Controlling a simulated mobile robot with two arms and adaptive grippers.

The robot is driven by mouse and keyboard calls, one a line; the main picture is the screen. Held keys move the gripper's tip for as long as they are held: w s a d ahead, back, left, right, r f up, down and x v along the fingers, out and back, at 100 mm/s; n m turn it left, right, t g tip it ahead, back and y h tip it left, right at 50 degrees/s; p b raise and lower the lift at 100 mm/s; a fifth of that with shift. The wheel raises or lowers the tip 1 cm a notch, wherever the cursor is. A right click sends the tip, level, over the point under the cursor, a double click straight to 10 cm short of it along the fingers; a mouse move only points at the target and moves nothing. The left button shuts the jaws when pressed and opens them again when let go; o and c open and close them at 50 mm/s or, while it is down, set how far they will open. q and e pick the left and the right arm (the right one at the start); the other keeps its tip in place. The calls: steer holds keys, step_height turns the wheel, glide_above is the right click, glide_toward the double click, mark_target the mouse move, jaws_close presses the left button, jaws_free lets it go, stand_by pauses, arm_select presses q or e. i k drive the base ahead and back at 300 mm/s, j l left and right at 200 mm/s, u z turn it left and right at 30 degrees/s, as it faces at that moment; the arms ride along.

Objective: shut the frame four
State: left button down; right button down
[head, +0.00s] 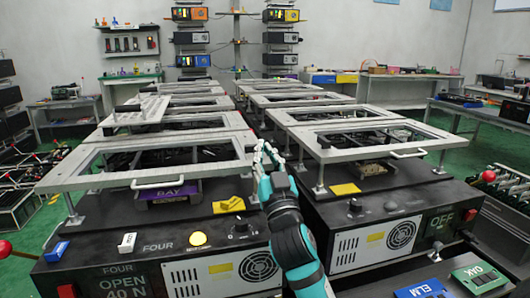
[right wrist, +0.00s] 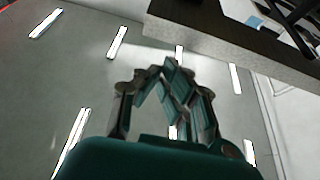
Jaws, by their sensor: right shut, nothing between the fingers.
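Frame four (head: 100,179) is the grey rectangular frame at the front left in the head view, with a light handle (head: 160,184) on its front edge. It stands raised on posts above a black box (head: 150,232) labelled FOUR and OPEN 40 N. My right gripper (head: 265,148) is shut and empty, pointing up beside the frame's right front corner. I cannot tell whether it touches the frame. In the right wrist view my gripper (right wrist: 168,66) points toward the ceiling lights, with a grey edge (right wrist: 235,48) at upper right. My left gripper is not in view.
A neighbouring raised frame (head: 385,150) stands at right over a box marked OFF (head: 455,217). More frames run back in two rows, with a narrow gap between. A yellow object (head: 229,204) lies under frame four. A red knob (head: 5,249) shows at far left.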

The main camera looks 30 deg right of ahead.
mark_target(67, 177)
steer(key=k+j+u, duration=0.1)
steer(key=j+u, duration=0.55)
steer(key=k+l, duration=0.05)
steer(key=l, duration=0.05)
